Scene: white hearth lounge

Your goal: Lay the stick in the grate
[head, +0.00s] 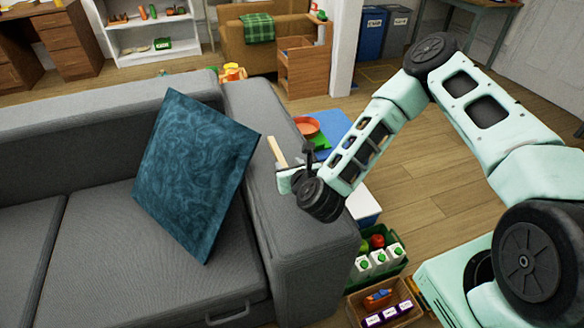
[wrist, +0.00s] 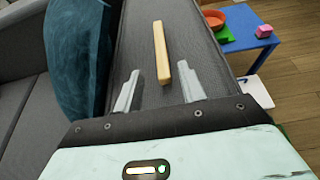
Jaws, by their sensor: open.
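The stick (head: 277,152) is a short, pale wooden bar lying on the grey sofa's armrest. In the wrist view the stick (wrist: 161,52) lies lengthwise ahead of my gripper (wrist: 160,86), its near end close to the gap between the fingertips. My gripper is open, with one finger on each side and nothing held between them. In the head view my gripper (head: 284,178) is over the armrest, partly hidden by my wrist. I cannot tell its exact height above the armrest. No grate shows in either view.
A teal cushion (head: 195,170) leans on the sofa (head: 95,235) left of the armrest. A blue table (head: 338,124) with an orange bowl (head: 306,126) stands beyond it. A green crate (head: 378,262) and a brown box (head: 385,305) sit on the floor. Wooden floor at right is open.

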